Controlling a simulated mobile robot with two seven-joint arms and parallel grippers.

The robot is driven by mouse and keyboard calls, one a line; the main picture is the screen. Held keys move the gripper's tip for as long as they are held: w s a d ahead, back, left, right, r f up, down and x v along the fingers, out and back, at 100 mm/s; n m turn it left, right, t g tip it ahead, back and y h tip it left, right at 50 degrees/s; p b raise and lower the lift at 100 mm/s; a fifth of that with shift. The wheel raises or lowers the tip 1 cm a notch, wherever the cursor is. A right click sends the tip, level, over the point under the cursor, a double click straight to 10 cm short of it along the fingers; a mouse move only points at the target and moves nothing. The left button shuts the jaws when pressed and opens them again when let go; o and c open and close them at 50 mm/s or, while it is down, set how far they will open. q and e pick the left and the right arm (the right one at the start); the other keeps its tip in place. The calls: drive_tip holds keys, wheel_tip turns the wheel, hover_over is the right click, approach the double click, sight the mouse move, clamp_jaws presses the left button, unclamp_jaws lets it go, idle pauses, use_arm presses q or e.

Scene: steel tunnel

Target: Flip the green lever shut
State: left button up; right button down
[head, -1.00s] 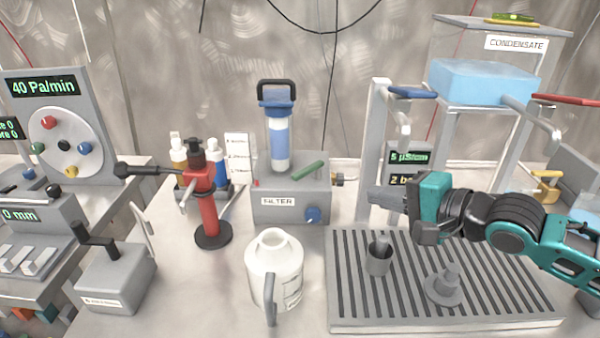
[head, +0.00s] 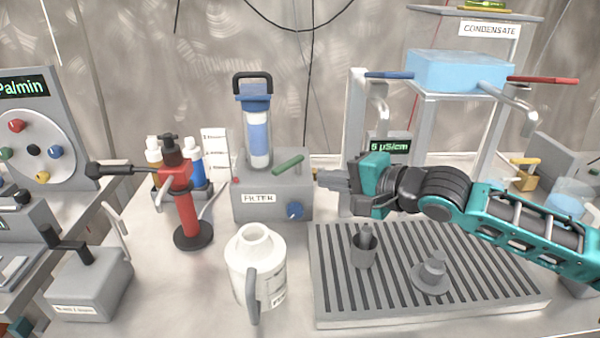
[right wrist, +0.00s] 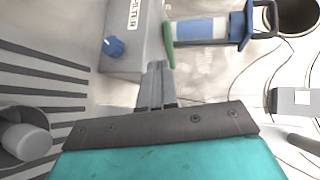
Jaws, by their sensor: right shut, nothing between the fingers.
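The green lever (head: 288,165) sits on top of the grey filter box (head: 265,208), to the right of the clear filter cartridge (head: 258,135). It slants up toward the right. My right gripper (head: 322,178) is shut and empty, just right of the box and close to the lever's right end, with a small gap in the head view. In the right wrist view the lever (right wrist: 168,45) shows just beyond the shut fingertips (right wrist: 158,66); I cannot tell whether they touch. My left gripper is not in view.
A slatted drain tray (head: 420,305) with a grey cup (head: 363,250) lies under my right arm. A white jug (head: 255,265) stands in front of the filter box. A red pump (head: 184,205) stands to its left. Blue and red levers are on the condensate stand.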

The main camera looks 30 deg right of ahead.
sight(286, 168)
drive_tip(key=shift+r+b+x, duration=0.15)
drive_tip(key=shift+r+x, duration=0.05)
drive_tip(key=shift+x, duration=1)
drive_tip(key=shift+r+b+x, duration=0.1)
drive_tip(key=shift+r+x, duration=0.05)
drive_tip(key=shift+x, duration=1.1)
drive_tip(key=shift+r+b+x, duration=0.15)
drive_tip(key=shift+r+x, duration=0.05)
drive_tip(key=shift+x, duration=1)
drive_tip(key=shift+w+a, duration=0.15)
drive_tip(key=shift+a+r+p, duration=0.1)
drive_tip(key=shift+a+p, duration=0.05)
drive_tip(key=shift+p, duration=0.25)
drive_tip(key=shift+w+m+h, duration=0.1)
drive_tip(key=shift+m+h, duration=0.2)
